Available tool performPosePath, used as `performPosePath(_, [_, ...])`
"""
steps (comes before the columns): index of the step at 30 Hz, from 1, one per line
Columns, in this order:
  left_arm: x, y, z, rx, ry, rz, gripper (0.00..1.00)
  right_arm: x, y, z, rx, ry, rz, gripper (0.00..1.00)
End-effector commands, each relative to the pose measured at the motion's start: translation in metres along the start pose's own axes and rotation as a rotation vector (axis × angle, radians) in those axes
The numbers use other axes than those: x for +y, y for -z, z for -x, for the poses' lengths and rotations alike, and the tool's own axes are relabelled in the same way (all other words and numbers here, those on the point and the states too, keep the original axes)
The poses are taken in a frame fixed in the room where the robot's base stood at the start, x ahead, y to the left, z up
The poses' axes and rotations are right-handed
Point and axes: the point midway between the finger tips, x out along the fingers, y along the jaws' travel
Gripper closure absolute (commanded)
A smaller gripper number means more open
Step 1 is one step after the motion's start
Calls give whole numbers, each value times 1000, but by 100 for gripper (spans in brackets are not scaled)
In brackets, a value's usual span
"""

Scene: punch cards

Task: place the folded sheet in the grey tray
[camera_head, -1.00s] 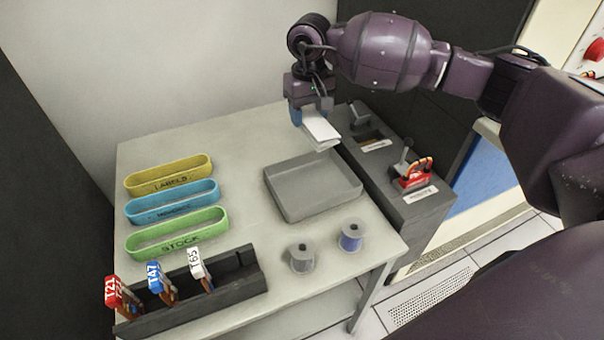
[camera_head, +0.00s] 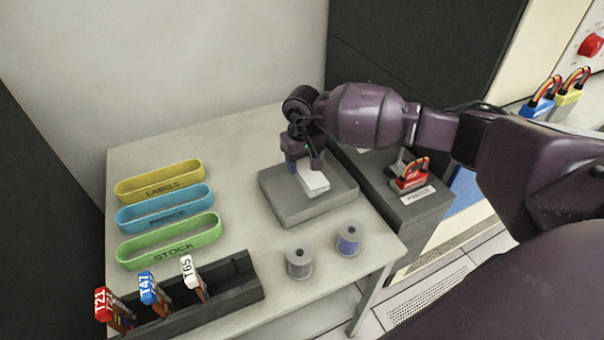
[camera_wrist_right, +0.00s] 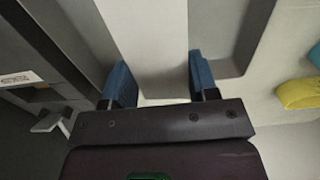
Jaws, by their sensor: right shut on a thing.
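The folded sheet (camera_head: 315,184) is white and hangs from my right gripper (camera_head: 304,169), which is shut on it. In the head view the sheet is over the inside of the grey tray (camera_head: 281,206); I cannot tell whether it touches the tray floor. In the right wrist view the pale sheet (camera_wrist_right: 150,45) lies between the two blue fingers of the right gripper (camera_wrist_right: 161,85), with the grey tray (camera_wrist_right: 215,35) behind it. The gripper covers part of the tray's far side. My left gripper is not in view.
Yellow (camera_head: 160,188), blue (camera_head: 166,215) and green (camera_head: 168,251) oval bins stand left on the table. A black rack (camera_head: 232,286) holds tagged items in front.

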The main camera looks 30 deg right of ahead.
Motion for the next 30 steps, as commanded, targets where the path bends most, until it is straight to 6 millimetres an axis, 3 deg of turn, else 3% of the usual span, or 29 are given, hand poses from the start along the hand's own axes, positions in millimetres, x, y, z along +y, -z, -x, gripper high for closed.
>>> performPosePath(5, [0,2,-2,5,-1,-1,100,0,0,-9,1,0,1,71])
performPosePath(13, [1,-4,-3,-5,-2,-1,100,-1,0,-44,-2,1,0,71])
performPosePath(26, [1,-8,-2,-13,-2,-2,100,0,0,-49,0,0,1,71])
performPosePath(27, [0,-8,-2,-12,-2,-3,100,0,0,-49,1,0,1,43])
performPosePath(30, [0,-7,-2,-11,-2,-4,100,0,0,-48,2,0,1,28])
